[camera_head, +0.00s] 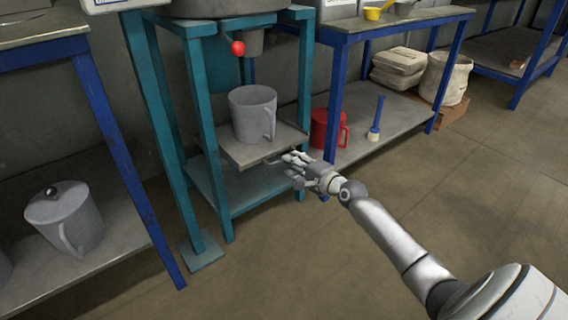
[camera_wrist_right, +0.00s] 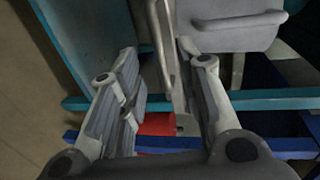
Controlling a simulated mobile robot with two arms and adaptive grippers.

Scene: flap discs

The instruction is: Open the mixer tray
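The mixer tray (camera_head: 238,152) is a flat grey plate partly pulled out of, or jutting from, the teal mixer frame (camera_head: 201,120). A grey jug (camera_head: 252,108) stands upright on it, with its handle to the right. My right gripper (camera_head: 290,168) is at the tray's front right edge. In the right wrist view my right gripper (camera_wrist_right: 157,54) is open, with a thin metal bar (camera_wrist_right: 162,38), apparently the tray handle, between its fingertips. I cannot tell whether the fingers touch the bar. The jug also shows in the right wrist view (camera_wrist_right: 235,28). My left gripper is out of view.
A red-knobbed lever (camera_head: 238,48) hangs above the jug. A blue-legged table (camera_head: 105,135) with a lidded grey jug (camera_head: 66,215) is at left. A blue shelf (camera_head: 370,135) at right holds a red jug (camera_head: 320,130). The floor (camera_head: 400,210) in front is clear.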

